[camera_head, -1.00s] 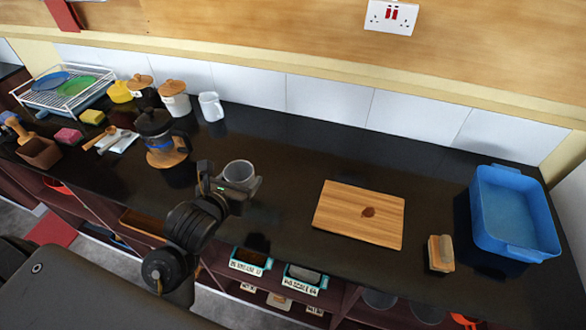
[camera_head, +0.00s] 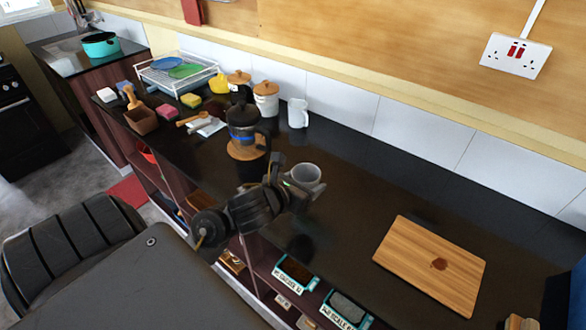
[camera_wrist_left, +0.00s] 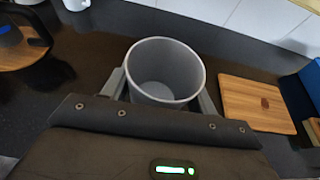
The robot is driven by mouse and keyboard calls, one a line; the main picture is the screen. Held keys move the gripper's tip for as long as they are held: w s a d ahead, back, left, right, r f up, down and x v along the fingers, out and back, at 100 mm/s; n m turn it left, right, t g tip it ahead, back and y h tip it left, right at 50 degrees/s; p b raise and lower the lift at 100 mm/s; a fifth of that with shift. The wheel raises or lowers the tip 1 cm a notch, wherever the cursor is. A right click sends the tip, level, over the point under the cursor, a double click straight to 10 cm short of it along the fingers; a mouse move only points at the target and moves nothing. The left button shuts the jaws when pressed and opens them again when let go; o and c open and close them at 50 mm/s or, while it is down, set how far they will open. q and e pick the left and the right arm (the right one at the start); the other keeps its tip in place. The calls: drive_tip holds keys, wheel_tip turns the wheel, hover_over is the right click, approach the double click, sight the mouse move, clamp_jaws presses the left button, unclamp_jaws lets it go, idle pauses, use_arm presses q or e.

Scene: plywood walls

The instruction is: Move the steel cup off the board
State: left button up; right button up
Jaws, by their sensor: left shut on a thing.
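The steel cup (camera_head: 306,174) is grey, upright and looks empty. My left gripper (camera_head: 297,190) is shut on it, over the dark counter and to the left of the wooden board. In the left wrist view the cup (camera_wrist_left: 165,72) stands between the two fingers of my left gripper (camera_wrist_left: 163,92). The wooden board (camera_head: 415,259) lies on the counter with a dark brown spot on it and no cup; it also shows in the left wrist view (camera_wrist_left: 245,105). I cannot tell whether the cup's base touches the counter. My right gripper is not in view.
A French press (camera_head: 243,118) stands on a round wooden trivet left of the cup, with a white mug (camera_head: 298,112) behind. A dish rack (camera_head: 180,72) is at the far left. The counter between cup and board is clear.

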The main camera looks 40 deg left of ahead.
sight(299, 176)
use_arm(q)
drive_tip(key=shift+w+a+f+b, duration=0.1)
drive_tip(key=shift+a+f+b, duration=0.25)
drive_tip(key=w+a, duration=0.1)
drive_tip(key=w+a+f+b, duration=0.1)
drive_tip(key=a, duration=0.1)
drive_tip(key=shift+f, duration=0.2)
drive_tip(key=a+f+b, duration=0.1)
drive_tip(key=w+a+f+b, duration=0.1)
drive_tip(key=f, duration=0.1)
drive_tip(key=w+a+f+b, duration=0.1)
drive_tip(key=f, duration=0.1)
drive_tip(key=shift+w+a, duration=0.1)
drive_tip(key=shift+a, duration=0.3)
drive_tip(key=shift+w+a+f, duration=0.15)
drive_tip(key=shift+w+a, duration=0.05)
drive_tip(key=f+b, duration=0.1)
drive_tip(key=f, duration=0.1)
drive_tip(key=f+b, duration=0.1)
drive_tip(key=f, duration=0.1)
drive_tip(key=shift+w+a+b, duration=0.15)
drive_tip(key=shift+a+b, duration=0.15)
drive_tip(key=shift+a, duration=0.05)
